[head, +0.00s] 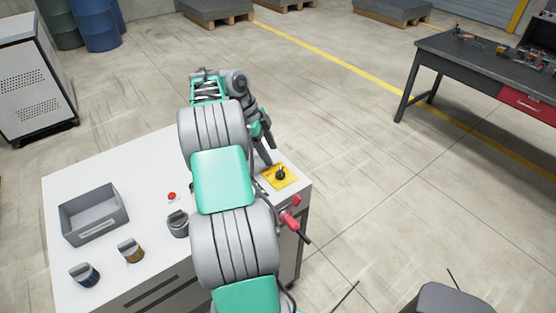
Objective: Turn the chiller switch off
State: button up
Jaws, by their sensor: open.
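A black rotary switch (280,175) sits on a yellow plate (271,181) at the right end of the white bench top. I take it for the chiller switch; no label can be read, and its setting is too small to tell. My gripper (267,152) points down just behind and left of the switch, with its jaws open. The fingers look empty. A gap to the knob seems to show, but their exact height above the bench cannot be told. My arm crosses the middle of the bench and hides part of it.
A red-handled fitting (290,220) sticks out from the bench's right side. A dark workbench (480,62) with tools stands at the back right.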

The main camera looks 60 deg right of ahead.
aim_at(280, 170)
jog(key=x, duration=0.7)
jog(key=shift+f, duration=0.25)
jog(key=shift+c, duration=0.2)
grip_shut()
